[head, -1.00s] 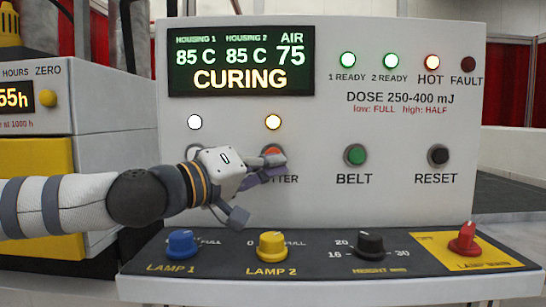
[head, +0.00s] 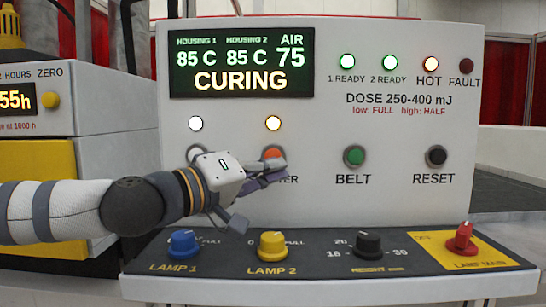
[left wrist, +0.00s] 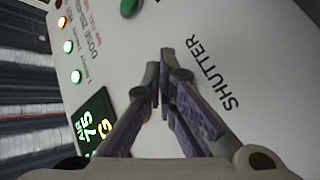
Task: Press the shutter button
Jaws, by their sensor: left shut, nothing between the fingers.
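The orange-red shutter button (head: 273,153) is on the white panel face (head: 315,195), and its upper part shows in the head view. Its label is partly covered by my left gripper (head: 277,174). That gripper is shut and empty, with its fingertips just below the button and seemingly a little off the panel. In the left wrist view my closed fingers (left wrist: 163,68) point at the panel beside the SHUTTER label (left wrist: 215,75). The button itself does not show there. My right gripper is in neither view.
A green belt button (head: 354,156) and a black reset button (head: 437,156) are to the right. Several knobs, such as the yellow lamp 2 knob (head: 272,245), stand on the dark ledge below. The display (head: 241,62) reads CURING.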

